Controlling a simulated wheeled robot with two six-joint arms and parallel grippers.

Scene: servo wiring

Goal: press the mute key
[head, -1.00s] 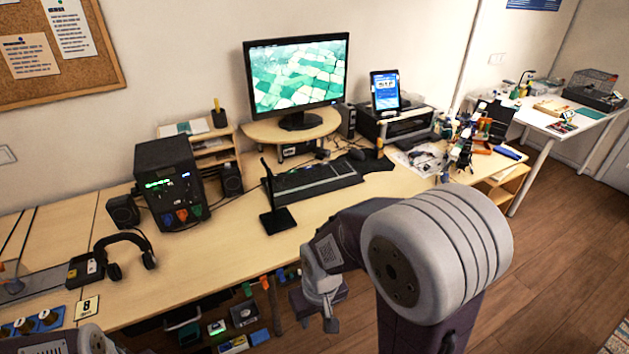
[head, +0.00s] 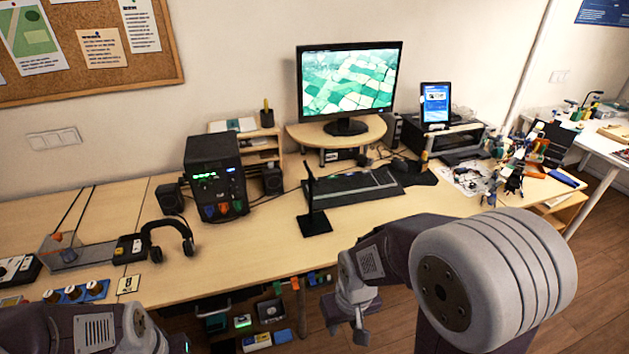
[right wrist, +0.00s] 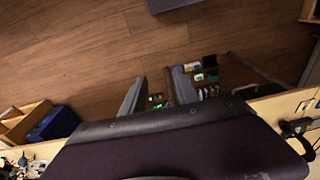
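No key marked mute can be made out at this size. A black keyboard (head: 352,186) lies on the desk in front of the monitor. A small black box (head: 130,248) with a pale patch on top lies beside the black headphones (head: 170,240) on the left part of the desk. My right gripper (head: 357,325) hangs in front of the desk's front edge, apart from these things. In the right wrist view, its two fingers (right wrist: 158,92) stand apart with nothing between them. My left arm shows at the bottom left of the head view, but its gripper is out of frame.
A black stand (head: 314,215) rises in front of the keyboard. A black unit with green lights (head: 216,175) stands between speakers. A blue knob panel (head: 76,292) and a numbered card (head: 128,285) lie at the front left. The desk (head: 240,253) is bare before the stand.

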